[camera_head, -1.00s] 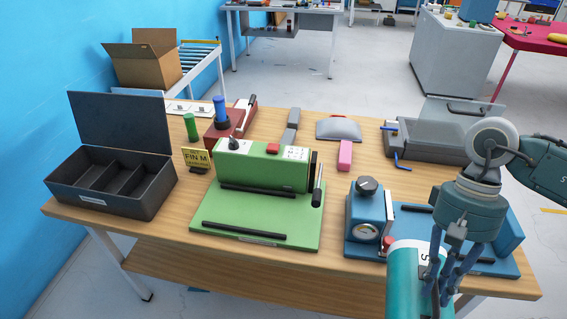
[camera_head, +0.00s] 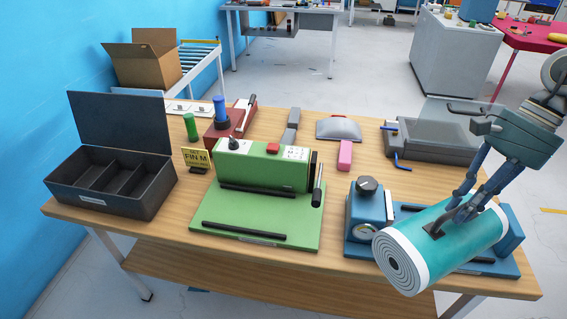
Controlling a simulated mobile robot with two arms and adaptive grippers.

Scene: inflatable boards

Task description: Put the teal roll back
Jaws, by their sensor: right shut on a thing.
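The teal roll (camera_head: 458,240) is a rolled board with white ends; its spiral end faces the lower left. My right gripper (camera_head: 447,222) is shut on it near its middle, from above. The roll is held tilted in front of the blue machine (camera_head: 362,214), hiding much of that machine's base. Whether the roll touches the machine or the table, I cannot tell. My left gripper is not in view.
The wooden table (camera_head: 160,238) carries a green machine (camera_head: 262,168), an open black compartment box (camera_head: 108,190), a red device (camera_head: 226,125), a pink block (camera_head: 345,155) and a grey open-lidded case (camera_head: 428,141). A bare wood strip runs along the front edge.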

